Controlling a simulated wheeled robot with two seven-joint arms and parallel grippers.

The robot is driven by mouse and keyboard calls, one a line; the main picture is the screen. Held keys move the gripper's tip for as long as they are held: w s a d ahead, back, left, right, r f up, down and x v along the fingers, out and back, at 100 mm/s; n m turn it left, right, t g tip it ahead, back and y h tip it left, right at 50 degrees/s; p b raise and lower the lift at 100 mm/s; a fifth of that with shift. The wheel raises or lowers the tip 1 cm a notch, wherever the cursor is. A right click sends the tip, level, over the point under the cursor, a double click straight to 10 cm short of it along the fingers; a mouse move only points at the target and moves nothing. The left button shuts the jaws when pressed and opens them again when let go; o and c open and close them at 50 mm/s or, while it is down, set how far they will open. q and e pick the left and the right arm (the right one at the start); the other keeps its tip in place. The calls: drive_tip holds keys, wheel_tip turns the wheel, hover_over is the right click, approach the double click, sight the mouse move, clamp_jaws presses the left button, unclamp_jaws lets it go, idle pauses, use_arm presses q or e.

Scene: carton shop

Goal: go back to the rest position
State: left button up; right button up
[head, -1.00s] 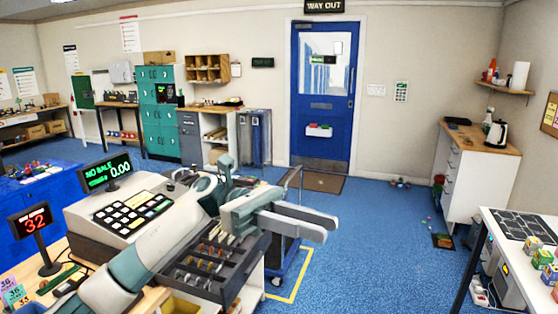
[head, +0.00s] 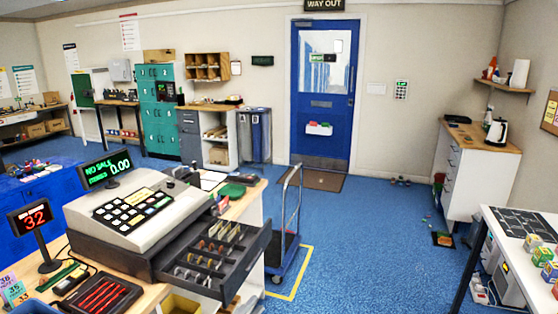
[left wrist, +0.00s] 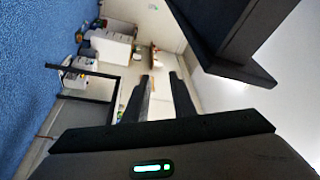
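Neither of my grippers shows in the head view. In the left wrist view, the two dark fingers of my left gripper (left wrist: 159,78) stand apart with nothing between them. A large dark edge, which I cannot identify for sure, is close to that gripper at the upper right. My right gripper is in no view.
A till (head: 135,212) with its drawer (head: 250,256) pulled out stands on the counter in front. A trolley (head: 283,262) is beside the counter, with yellow floor tape near it. Blue floor (head: 380,240) is open toward the blue door (head: 322,100).

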use_arm(q)
drive_tip(key=s+a+f+n+g+y, duration=0.1)
drive_tip(key=s+a+f+n+y, duration=0.15)
drive_tip(key=f, duration=0.45)
drive_tip(key=s+a+f+n+y, duration=0.2)
drive_tip(key=s+f, duration=0.2)
drive_tip(key=f, duration=0.4)
drive_tip(key=s+a+f+n+g+y, duration=0.1)
drive_tip(key=s+a+f+n+y, duration=0.15)
drive_tip(key=f, duration=0.45)
drive_tip(key=s+a+f+n+g+y, duration=0.1)
drive_tip(key=s+a+f+n+g, duration=0.15)
drive_tip(key=s+f, duration=0.55)
drive_tip(key=s+a+f+n+g+y, duration=0.1)
drive_tip(key=s+a+f+n+g, duration=0.15)
drive_tip(key=s+f, duration=0.6)
drive_tip(key=s+a+f+n+g+y, duration=0.1)
drive_tip(key=s+f, duration=0.4)
drive_tip(key=s, duration=0.9)
drive_tip(key=s+a+f+n+g+y, duration=0.1)
drive_tip(key=s+a+f+n+g, duration=0.1)
drive_tip(key=s, duration=1.2)
drive_tip(key=s+a+f+n+g+y, duration=0.1)
drive_tip(key=s+f+g, duration=0.4)
drive_tip(key=s, duration=0.9)
wheel_tip(320, 180, down, 3)
drive_tip(key=shift+s+a+f+n+b, duration=0.2)
drive_tip(key=shift+s+a+n+b, duration=0.1)
drive_tip(key=shift+a+n, duration=0.65)
drive_tip(key=shift+w+d, duration=0.1)
